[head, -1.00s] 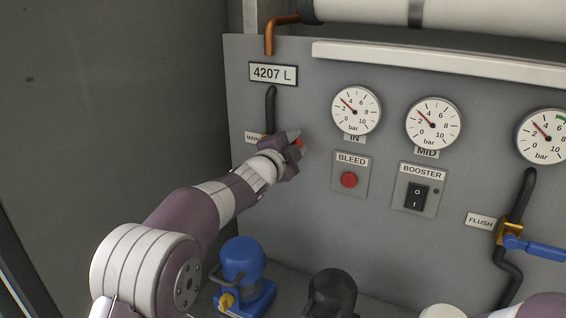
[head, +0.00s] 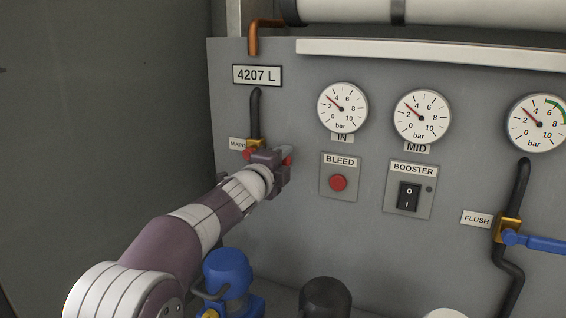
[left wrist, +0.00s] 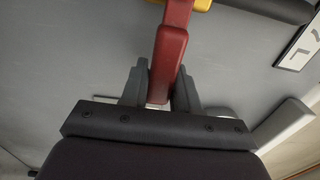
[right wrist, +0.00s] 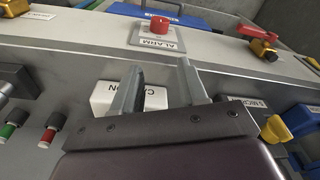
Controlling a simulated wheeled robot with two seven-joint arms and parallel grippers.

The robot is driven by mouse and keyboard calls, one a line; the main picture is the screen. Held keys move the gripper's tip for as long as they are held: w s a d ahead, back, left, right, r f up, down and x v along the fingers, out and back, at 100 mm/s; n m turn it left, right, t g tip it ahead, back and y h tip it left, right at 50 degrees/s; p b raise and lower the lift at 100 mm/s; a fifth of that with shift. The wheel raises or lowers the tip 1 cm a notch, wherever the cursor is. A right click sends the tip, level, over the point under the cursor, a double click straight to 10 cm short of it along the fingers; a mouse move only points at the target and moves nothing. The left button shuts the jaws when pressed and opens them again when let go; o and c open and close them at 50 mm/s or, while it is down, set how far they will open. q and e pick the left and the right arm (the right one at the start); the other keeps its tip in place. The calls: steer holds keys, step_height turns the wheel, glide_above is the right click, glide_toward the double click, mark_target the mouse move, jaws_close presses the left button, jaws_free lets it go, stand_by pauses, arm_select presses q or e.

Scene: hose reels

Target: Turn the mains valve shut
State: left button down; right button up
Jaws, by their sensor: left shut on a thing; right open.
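The mains valve has a brass body (head: 256,145) on a black vertical pipe, beside the MAINS label (head: 237,144), at the panel's left. Its red lever (left wrist: 169,50) runs roughly crosswise to the pipe in the left wrist view. My left gripper (head: 284,156) is shut on the lever, whose end lies between the two fingers (left wrist: 160,88). In the head view the gripper and wrist hide most of the lever; only bits of red show. My right gripper (right wrist: 157,75) is open, with a white cartridge-like block (right wrist: 112,97) beyond its fingers in the right wrist view.
Gauges (head: 343,108), the red BLEED button (head: 338,183) and BOOSTER switch (head: 409,196) are to the right. A FLUSH valve with blue lever (head: 535,243) is further right. A blue housing (head: 227,270) stands below my left arm. The right wrist view shows an ALARM button (right wrist: 157,25).

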arm_select(q)
steer(key=shift+f, duration=0.55)
steer(key=c, duration=1.2)
jaws_free()
steer(key=shift+o, duration=1.4)
steer(key=shift+s+r, duration=0.25)
steer(key=shift+r, duration=0.1)
steer(key=shift+s+a, duration=0.1)
steer(key=shift+s, duration=0.05)
steer(key=b+v, duration=0.2)
steer(key=v, duration=1)
steer(key=shift+s, duration=0.15)
